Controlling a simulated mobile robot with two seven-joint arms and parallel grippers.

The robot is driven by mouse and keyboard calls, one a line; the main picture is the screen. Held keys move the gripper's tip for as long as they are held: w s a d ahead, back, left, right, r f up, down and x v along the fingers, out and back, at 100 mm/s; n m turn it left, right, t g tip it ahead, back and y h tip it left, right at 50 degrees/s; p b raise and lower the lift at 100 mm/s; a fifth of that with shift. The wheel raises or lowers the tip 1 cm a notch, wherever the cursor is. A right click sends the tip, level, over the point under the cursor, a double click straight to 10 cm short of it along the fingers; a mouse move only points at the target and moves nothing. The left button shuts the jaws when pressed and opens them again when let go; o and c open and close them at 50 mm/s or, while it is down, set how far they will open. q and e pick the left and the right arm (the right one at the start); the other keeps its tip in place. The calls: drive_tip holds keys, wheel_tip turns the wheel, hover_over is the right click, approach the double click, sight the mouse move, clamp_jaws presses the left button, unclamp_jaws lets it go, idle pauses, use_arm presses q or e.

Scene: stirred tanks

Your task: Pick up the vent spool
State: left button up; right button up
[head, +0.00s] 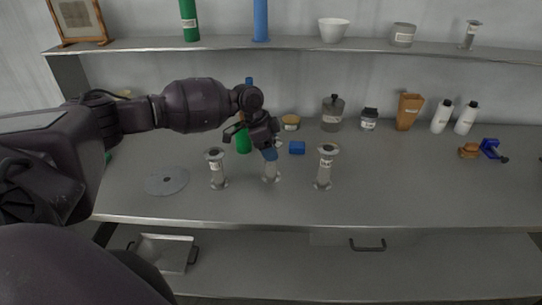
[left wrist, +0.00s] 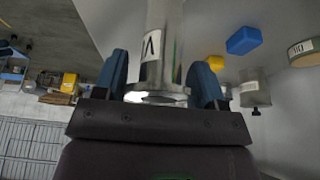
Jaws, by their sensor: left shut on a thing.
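The vent spool (head: 271,172) is a grey metal tube with flanged ends, below my left gripper (head: 270,155) in the head view. The left wrist view shows the spool (left wrist: 165,45) upright in the picture between the blue fingers of the gripper (left wrist: 160,80), with a white label that seems to begin with V. The gripper is shut on it near one flange. Its upper end is hidden by the gripper in the head view. I cannot tell whether its base touches the bench. My right gripper is not in view.
Similar spools stand to the left (head: 217,170) and right (head: 324,168) of it on the grey bench (head: 420,195). A flat grey disc (head: 167,181) lies at left. Behind are a blue block (head: 297,147), a green bottle (head: 243,142) and several containers. The bench's front right is clear.

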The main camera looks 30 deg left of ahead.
use_arm(q)
wheel_tip(320, 180, up, 17)
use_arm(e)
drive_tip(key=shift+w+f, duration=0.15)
use_arm(q)
drive_tip(key=shift+f, duration=0.1)
drive_tip(key=s+d+f+n+t+y, duration=0.1)
drive_tip(key=s+d+f+n+y, duration=0.1)
drive_tip(key=s+d+f+n, duration=0.3)
drive_tip(key=s+d+f+n+t+y, duration=0.1)
drive_tip(key=s+d+f+n, duration=0.5)
drive_tip(key=s+d+f, duration=0.2)
drive_tip(key=d+f, duration=0.2)
drive_tip(key=d, duration=0.2)
drive_tip(key=shift+d+n+y, duration=0.15)
drive_tip(key=shift+n+y, duration=0.15)
drive_tip(key=shift+y, duration=0.1)
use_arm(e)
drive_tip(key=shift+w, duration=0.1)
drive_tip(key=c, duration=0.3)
use_arm(q)
drive_tip(key=shift+s+f, duration=0.1)
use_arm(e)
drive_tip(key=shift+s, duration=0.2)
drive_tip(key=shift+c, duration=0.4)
